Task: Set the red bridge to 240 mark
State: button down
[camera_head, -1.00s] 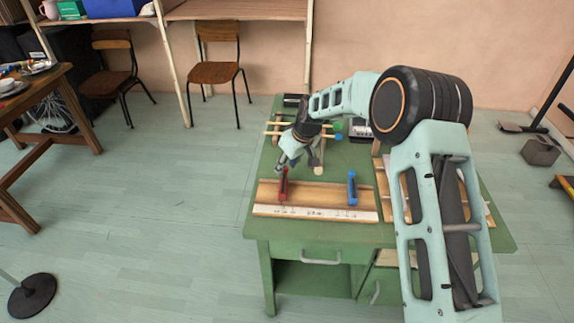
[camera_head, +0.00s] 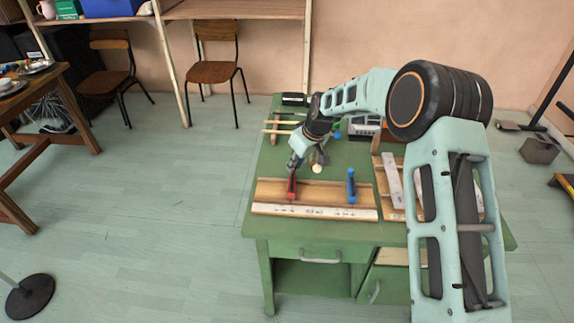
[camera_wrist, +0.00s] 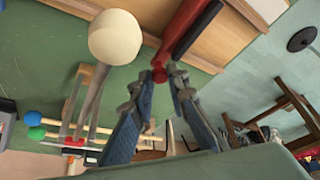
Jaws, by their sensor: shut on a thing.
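The red bridge (camera_head: 292,187) stands on the wooden board (camera_head: 320,200) toward its left part, with a white marked strip (camera_head: 310,211) along the board's front edge. The marks are too small to read. A blue bridge (camera_head: 351,187) stands on the same board to the right. My gripper (camera_head: 294,170) is at the far end of the red bridge, shut on it. In the wrist view the red bridge (camera_wrist: 188,32) runs up from between the fingertips (camera_wrist: 168,78), and its far part leaves the frame.
A mallet with a cream ball head (camera_wrist: 115,37) lies close to the gripper, behind the board. Mallets with green and blue heads (camera_wrist: 34,133) lie farther back. Another wooden frame with pale bars (camera_head: 393,186) is on the right of the green table (camera_head: 265,235).

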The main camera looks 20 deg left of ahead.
jog(key=shift+d, duration=0.35)
jog(key=c, duration=1.8)
grip_release()
jog(key=shift+c, duration=0.2)
jog(key=v, duration=1.2)
